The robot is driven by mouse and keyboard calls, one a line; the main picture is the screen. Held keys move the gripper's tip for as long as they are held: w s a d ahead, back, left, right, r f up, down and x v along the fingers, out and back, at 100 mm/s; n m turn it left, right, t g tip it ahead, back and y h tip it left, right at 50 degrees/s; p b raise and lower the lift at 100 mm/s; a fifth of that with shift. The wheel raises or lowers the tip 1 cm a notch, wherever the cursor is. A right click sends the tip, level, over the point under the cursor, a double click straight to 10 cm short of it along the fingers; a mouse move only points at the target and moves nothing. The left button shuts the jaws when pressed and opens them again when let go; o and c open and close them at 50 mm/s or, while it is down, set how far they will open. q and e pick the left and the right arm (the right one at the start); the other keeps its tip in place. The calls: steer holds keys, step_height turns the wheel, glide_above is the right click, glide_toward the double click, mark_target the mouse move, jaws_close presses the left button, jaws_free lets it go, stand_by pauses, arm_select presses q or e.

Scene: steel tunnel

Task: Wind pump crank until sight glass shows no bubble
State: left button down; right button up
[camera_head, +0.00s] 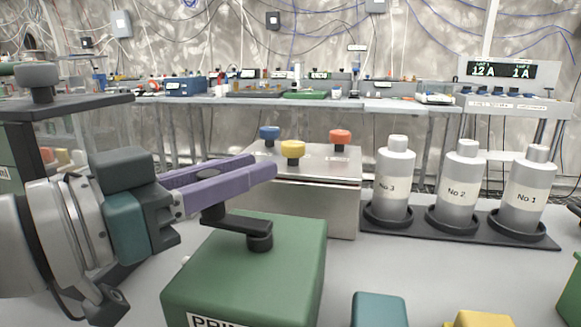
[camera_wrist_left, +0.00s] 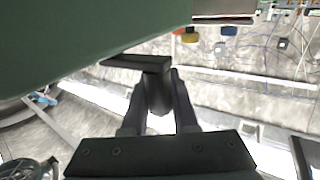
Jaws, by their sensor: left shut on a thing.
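The green pump box (camera_head: 255,265) stands on the bench in front of me, its label cut off by the lower edge. A black crank (camera_head: 238,222) sits on its top, hub to the right and arm reaching left to an upright handle. My left gripper (camera_head: 258,166), with purple fingers, is shut on that handle. In the left wrist view the dark crank handle (camera_wrist_left: 157,92) stands between the two fingers (camera_wrist_left: 160,105), below the green box. I cannot make out a sight glass or bubble. My right gripper is not in view.
A steel box (camera_head: 310,200) with blue, yellow and red knobs stands behind the pump. Bottles marked No 3 (camera_head: 393,185), No 2 (camera_head: 457,190) and No 1 (camera_head: 526,195) stand in a dark rack. Teal (camera_head: 380,310) and yellow (camera_head: 482,319) blocks show at the front edge.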

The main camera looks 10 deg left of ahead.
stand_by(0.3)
arm_select(q)
steer(key=shift+w+d+f+m+g+h, duration=0.1)
steer(key=shift+w+f+m+g+h, duration=0.05)
steer(key=shift+m+g+h, duration=0.35)
steer(key=shift+w+d+m+g+h, duration=0.1)
steer(key=shift+d+m+g+h, duration=0.1)
steer(key=shift+m+g+h, duration=0.45)
steer(key=shift+w+d+m+g+h, duration=0.1)
steer(key=shift+d+m+g+h, duration=0.1)
steer(key=shift+m+g+h, duration=0.4)
steer(key=c, duration=0.7)
jaws_free()
steer(key=shift+s+t, duration=0.1)
steer(key=shift+t, duration=0.15)
steer(key=v, duration=1)
